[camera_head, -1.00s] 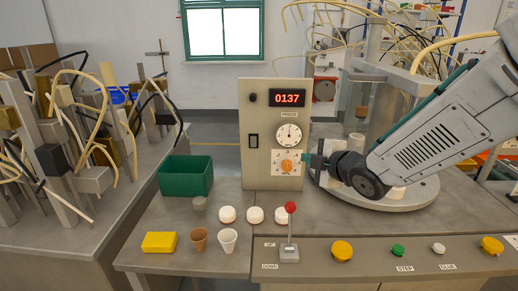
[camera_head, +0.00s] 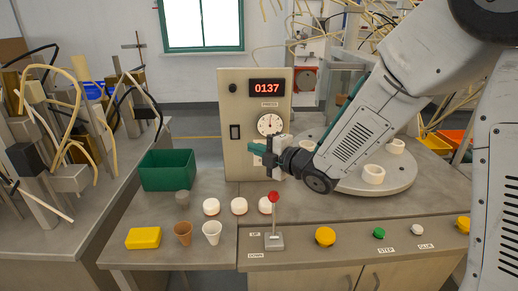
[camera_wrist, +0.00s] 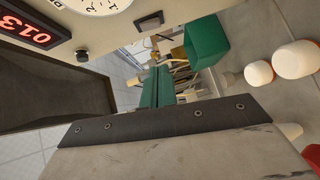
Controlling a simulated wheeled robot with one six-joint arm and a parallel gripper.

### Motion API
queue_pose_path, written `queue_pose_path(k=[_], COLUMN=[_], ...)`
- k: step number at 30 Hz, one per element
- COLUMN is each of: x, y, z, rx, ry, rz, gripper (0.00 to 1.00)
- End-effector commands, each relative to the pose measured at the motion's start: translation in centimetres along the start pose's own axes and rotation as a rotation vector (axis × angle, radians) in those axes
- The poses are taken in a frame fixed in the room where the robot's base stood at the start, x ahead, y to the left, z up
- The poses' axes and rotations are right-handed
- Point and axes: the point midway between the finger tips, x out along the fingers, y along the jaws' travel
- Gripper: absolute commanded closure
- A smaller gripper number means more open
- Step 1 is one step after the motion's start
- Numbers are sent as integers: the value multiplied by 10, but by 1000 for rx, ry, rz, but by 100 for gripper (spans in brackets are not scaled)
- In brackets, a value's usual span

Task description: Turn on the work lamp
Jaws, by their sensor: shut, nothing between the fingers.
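A white gauge labelled PRESS (camera_head: 269,124) is to the right. My gripper (camera_head: 258,150), with green fingertips, is shut and empty in front of the panel, right of and below the rocker switch, and hides the panel's lower right part. In the wrist view, the closed fingertips (camera_wrist: 157,88) point past the panel, with the rocker switch (camera_wrist: 149,21) nearby. I cannot make out a work lamp.
A green bin (camera_head: 167,170) stands left of the panel. White-topped pucks (camera_head: 239,206), cups (camera_head: 212,232), a yellow block (camera_head: 143,238) and a red-knobbed lever (camera_head: 274,225) are in front. A round turntable (camera_head: 345,180) is at right; a cluttered bench (camera_head: 75,230) is at left.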

Motion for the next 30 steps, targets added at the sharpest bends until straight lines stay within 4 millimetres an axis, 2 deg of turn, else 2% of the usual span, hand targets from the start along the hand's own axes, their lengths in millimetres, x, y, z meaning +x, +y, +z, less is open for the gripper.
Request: queue_pose_path(k=[3,9,12,19,30], x=[28,69,79,92,93], y=[-1,-1,0,0,0], z=[-1,-1,14,27,28], rx=[0,0,0,1,0], ry=[3,2,-1,-1,1], rz=[0,-1,1,0,1], gripper=[100,100,100,100,100])
